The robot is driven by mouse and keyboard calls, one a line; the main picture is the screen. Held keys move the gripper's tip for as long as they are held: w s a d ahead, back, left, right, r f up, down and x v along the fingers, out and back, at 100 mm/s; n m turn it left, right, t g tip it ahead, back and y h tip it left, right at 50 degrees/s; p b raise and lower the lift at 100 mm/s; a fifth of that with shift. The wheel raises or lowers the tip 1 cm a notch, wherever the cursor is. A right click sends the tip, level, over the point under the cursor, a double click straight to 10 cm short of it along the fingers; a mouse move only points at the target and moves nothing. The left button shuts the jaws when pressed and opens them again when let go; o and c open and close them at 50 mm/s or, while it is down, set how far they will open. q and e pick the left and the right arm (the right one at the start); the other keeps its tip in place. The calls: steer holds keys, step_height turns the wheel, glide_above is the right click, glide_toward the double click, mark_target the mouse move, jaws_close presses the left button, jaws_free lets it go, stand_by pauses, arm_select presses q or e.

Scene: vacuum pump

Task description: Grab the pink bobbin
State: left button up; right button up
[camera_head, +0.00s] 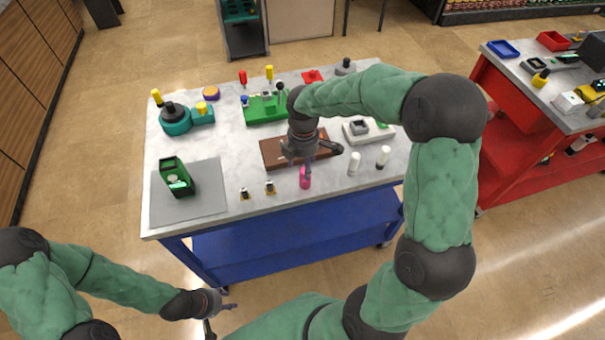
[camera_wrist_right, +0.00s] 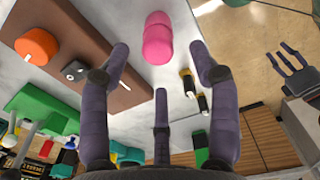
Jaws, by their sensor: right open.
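The pink bobbin (camera_head: 305,180) stands near the front edge of the grey table, just in front of the brown board. In the right wrist view the bobbin (camera_wrist_right: 157,38) lies ahead of the fingertips, roughly centred between the two side fingers. My right gripper (camera_head: 310,163) is above and close to the bobbin and partly covers the board. In its wrist view the right gripper (camera_wrist_right: 160,68) has its three fingers spread, with nothing between them. My left gripper (camera_head: 219,307) is low in front of the table, with its fingers apart and empty; it also shows in the wrist view (camera_wrist_right: 290,62).
The brown board (camera_head: 274,151) lies behind the bobbin. Two white-topped cylinders (camera_head: 354,163) stand to the right, and small black-and-yellow parts (camera_head: 270,187) to the left. A grey mat (camera_head: 210,205) holds a green part (camera_head: 177,177). A red bench (camera_head: 510,150) is at right.

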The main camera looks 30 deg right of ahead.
mark_target(303, 171)
step_height(303, 171, down, 2)
steer(key=shift+s+f, duration=0.1)
steer(key=shift+f, duration=0.5)
steer(key=f, duration=0.1)
steer(key=f+b, duration=0.1)
steer(key=f, duration=0.1)
steer(key=f+b, duration=0.1)
steer(key=f, duration=0.1)
steer(key=shift+d, duration=0.3)
steer(key=shift+r, duration=0.1)
steer(key=c, duration=1.1)
